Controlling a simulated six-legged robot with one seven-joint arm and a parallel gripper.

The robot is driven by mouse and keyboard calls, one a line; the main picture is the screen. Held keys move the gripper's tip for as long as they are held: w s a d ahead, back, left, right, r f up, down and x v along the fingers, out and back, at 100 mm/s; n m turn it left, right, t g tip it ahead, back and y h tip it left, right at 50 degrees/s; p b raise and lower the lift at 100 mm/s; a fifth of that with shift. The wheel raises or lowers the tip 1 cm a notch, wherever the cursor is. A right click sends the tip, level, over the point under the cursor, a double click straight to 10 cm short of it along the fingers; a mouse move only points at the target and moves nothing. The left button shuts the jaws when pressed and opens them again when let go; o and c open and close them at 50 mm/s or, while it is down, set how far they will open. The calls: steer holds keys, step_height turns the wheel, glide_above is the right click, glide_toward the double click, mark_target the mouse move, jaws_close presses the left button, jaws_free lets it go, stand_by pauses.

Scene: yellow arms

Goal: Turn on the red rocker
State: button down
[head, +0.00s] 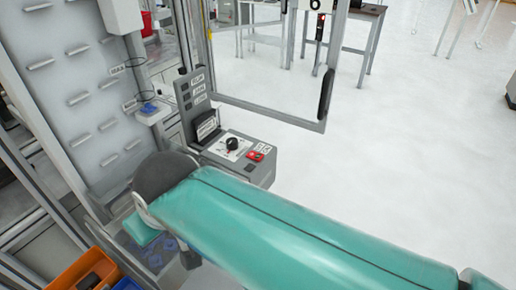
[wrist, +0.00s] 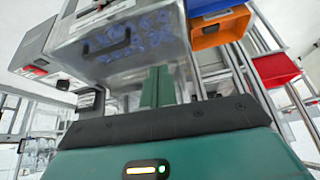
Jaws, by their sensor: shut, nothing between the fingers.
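The red rocker (head: 256,156) sits on the front right of a grey control box (head: 238,160), beside a black knob on a white plate, in the head view. Its on or off position is too small to tell. My teal arm crosses in front of and below the box. My gripper is mostly hidden behind the arm in the head view. In the wrist view my gripper (wrist: 157,78) shows two teal fingers together, with nothing held. It points toward a clear bin, away from the rocker.
A clear bin (wrist: 160,45) of blue parts is close beyond the fingers. An orange bin (head: 85,272) stands at the lower left. A grey pegged panel (head: 75,80) rises on the left, and a metal frame stands behind the box. The white floor at right is open.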

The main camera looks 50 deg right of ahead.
steer(key=w+d+m+g, duration=0.1)
steer(key=w+d+m, duration=0.35)
steer(key=d, duration=0.35)
steer(key=w+d+m+g, duration=0.1)
steer(key=w+d+m, duration=0.35)
steer(key=d, duration=0.25)
steer(key=d+m+g+h, duration=0.3)
steer(key=d+m, duration=0.5)
steer(key=d, duration=1.4)
steer(key=shift+d+f+g, duration=0.3)
steer(key=shift+f+g, duration=0.05)
steer(key=shift+g, duration=0.05)
